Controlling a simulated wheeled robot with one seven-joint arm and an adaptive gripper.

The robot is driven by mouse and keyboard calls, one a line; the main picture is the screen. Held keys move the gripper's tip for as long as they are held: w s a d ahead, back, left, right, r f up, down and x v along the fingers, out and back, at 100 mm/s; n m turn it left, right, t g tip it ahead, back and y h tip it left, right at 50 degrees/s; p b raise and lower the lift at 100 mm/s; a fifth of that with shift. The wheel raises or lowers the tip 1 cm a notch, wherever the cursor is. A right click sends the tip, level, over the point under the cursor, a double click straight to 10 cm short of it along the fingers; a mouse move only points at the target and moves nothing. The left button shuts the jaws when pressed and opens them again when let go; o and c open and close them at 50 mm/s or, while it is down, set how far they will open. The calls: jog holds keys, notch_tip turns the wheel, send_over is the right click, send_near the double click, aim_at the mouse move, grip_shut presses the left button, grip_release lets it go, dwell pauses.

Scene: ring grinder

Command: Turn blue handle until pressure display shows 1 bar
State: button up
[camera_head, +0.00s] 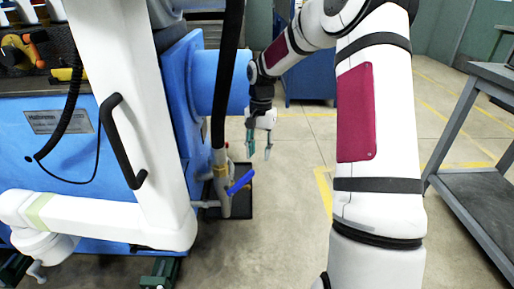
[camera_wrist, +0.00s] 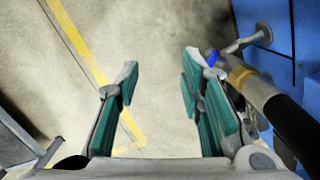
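The blue handle (camera_head: 241,182) sticks out to the right and slightly upward from a grey vertical pipe (camera_head: 222,170) at the machine's right side. In the wrist view a small bit of the blue handle (camera_wrist: 211,58) shows just right of the right finger. My gripper (camera_head: 258,150) hangs fingers down, above and a little right of the handle. In the wrist view its two green-padded fingers (camera_wrist: 158,85) are wide apart with only floor between them. The gripper is open and empty, apart from the handle. I cannot make out a pressure display in either view.
The blue machine (camera_head: 180,100) with a white frame and black grab bar (camera_head: 122,140) fills the left. A black hose (camera_head: 228,70) runs down to the pipe. A grey table (camera_head: 480,140) stands at the right. Clear floor (camera_head: 290,220) lies between them.

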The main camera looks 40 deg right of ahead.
jog(key=shift+s+a+r+n, duration=0.2)
jog(key=shift+a+r+n, duration=0.1)
jog(key=shift+a+r, duration=0.4)
jog(key=shift+d+r, duration=0.1)
